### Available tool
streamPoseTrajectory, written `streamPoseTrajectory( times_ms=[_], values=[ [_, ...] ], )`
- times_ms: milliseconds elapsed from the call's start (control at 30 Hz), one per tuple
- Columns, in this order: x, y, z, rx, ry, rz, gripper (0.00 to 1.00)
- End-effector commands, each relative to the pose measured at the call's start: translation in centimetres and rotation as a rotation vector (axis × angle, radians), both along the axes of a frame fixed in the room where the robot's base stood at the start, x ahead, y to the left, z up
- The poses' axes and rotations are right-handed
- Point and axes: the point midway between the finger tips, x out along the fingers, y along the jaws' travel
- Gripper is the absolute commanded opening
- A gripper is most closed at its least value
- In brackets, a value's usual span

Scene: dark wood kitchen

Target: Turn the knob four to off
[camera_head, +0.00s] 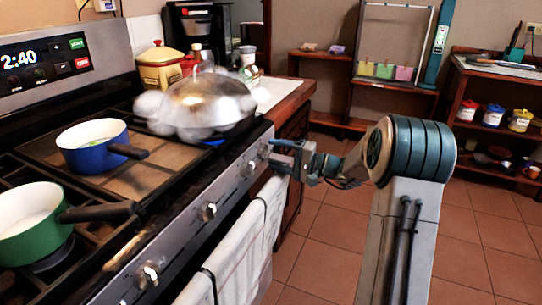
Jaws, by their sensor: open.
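The stove's front panel (180,232) carries a row of silver knobs. The nearest knob (148,273) is at the lower left, with another knob (207,211) and a third knob (248,168) further along. The farthest knob (264,150) is at the panel's far right end. My gripper (275,155) is open, with its blue-grey fingers at the farthest knob. The fingers partly cover the area beside this knob, and I cannot tell whether they touch it. The knob's exact angle is too small to read.
A blue pan (92,158), a green pan (28,232) and a shiny, partly blurred lidded pot (196,105) stand on the stove. White towels (236,255) hang on the stove front below the knobs. The tiled floor (478,245) at right is clear.

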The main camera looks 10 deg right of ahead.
Motion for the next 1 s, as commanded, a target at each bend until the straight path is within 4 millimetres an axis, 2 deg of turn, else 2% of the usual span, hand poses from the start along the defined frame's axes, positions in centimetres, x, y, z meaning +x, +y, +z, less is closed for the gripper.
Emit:
streamPoseTrajectory(
  times_ms=[200,500,533,600,700,1000],
  values=[
    [1.2,1.6,0.0,0.000,0.000,-0.001,0.64],
    [1.4,1.8,0.0,0.000,0.001,-0.001,0.64],
    [1.4,1.8,0.0,0.000,0.001,-0.001,0.61],
    [1.4,1.8,0.0,0.000,0.001,-0.001,0.42],
    [1.3,1.8,0.0,0.000,0.001,-0.001,0.20],
    [1.3,1.8,0.0,0.013,0.020,-0.001,0.20]
  ],
)
